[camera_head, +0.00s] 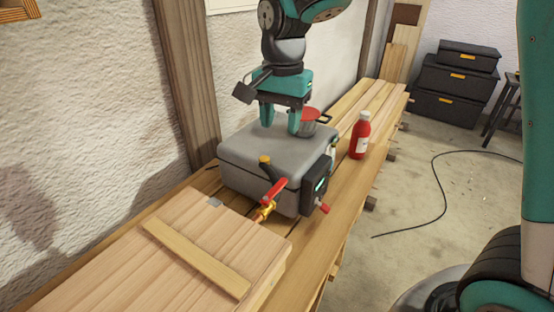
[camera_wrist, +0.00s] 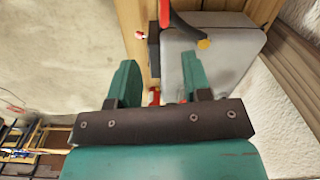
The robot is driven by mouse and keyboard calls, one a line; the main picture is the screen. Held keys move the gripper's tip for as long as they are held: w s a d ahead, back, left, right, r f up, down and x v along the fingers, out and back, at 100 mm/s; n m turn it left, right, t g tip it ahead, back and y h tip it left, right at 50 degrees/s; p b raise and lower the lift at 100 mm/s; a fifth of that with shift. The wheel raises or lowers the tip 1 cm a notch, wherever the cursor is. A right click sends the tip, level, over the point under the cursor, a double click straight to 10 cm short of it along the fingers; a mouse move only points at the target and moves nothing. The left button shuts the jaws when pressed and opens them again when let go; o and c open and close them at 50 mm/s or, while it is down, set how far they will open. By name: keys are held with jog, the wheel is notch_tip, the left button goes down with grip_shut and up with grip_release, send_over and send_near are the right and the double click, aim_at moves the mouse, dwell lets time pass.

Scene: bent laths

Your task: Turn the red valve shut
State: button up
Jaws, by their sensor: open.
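The handle slants up to the right. My gripper (camera_head: 280,122) points down above the back of the box, behind and above the valve, apart from it. Its two teal fingers are spread with nothing held. In the wrist view the open gripper (camera_wrist: 160,75) is over the grey box (camera_wrist: 228,70). A red bar shows at the top edge there; I cannot tell whether it is the valve handle.
A dark panel (camera_head: 315,186) is on the box's right side. A red pot (camera_head: 311,124) and a red bottle (camera_head: 360,138) stand behind. A wooden case (camera_head: 150,262) lies in front; the wall is left.

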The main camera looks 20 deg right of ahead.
aim_at(279, 184)
jog(key=f+p, duration=0.1)
jog(key=f, duration=0.4)
jog(key=w+f+m+p, duration=0.1)
jog(key=f, duration=0.5)
jog(key=w+f+m+p, duration=0.1)
jog(key=f, duration=0.5)
jog(key=shift+d, duration=0.25)
grip_shut()
